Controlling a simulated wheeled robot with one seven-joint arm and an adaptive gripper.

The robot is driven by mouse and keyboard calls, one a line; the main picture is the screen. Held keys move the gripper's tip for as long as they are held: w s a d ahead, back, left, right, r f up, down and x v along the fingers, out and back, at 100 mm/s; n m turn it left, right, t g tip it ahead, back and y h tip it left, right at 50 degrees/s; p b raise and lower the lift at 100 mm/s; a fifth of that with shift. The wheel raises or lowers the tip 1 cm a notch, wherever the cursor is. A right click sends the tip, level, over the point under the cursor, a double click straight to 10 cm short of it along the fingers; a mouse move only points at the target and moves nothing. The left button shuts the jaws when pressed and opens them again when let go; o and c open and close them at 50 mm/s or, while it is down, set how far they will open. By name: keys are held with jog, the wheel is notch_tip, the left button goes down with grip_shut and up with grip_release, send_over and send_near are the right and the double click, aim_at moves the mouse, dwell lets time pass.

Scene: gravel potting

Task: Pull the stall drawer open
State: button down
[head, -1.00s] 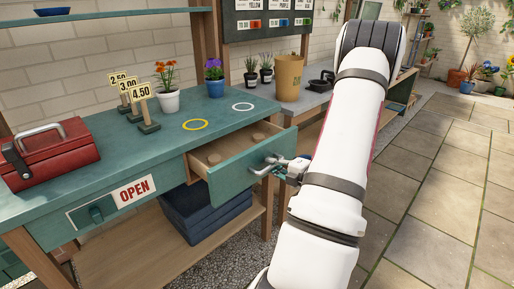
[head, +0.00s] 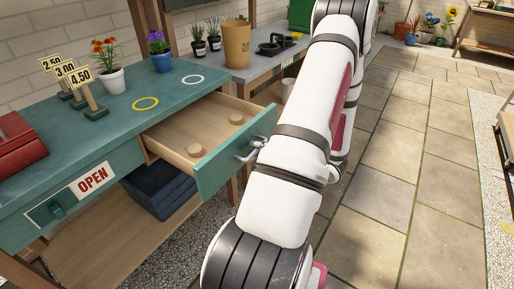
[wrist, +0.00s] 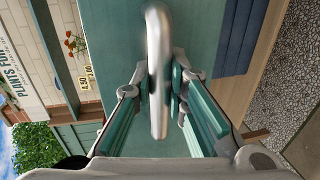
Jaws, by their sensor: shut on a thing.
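The stall drawer (head: 215,169) has a teal front and a pale wooden inside, and it stands well out of the teal stall counter (head: 110,128). Two round wooden pieces (head: 194,150) lie in it. My gripper (head: 247,150) is at the drawer front, partly hidden by my arm. In the wrist view my gripper (wrist: 160,85) is shut on the metal drawer handle (wrist: 158,50), one finger on each side of it. The teal drawer front (wrist: 115,25) lies just behind the handle.
On the counter stand price signs (head: 88,95), two flowerpots (head: 160,62) and a yellow ring (head: 145,104). Dark blue folded cloths (head: 160,190) lie on the shelf below. The paved floor (head: 400,190) to the right is clear.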

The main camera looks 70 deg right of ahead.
jog(key=c, duration=1.6)
grip_release()
jog(key=shift+o, duration=0.2)
jog(key=v, duration=1.2)
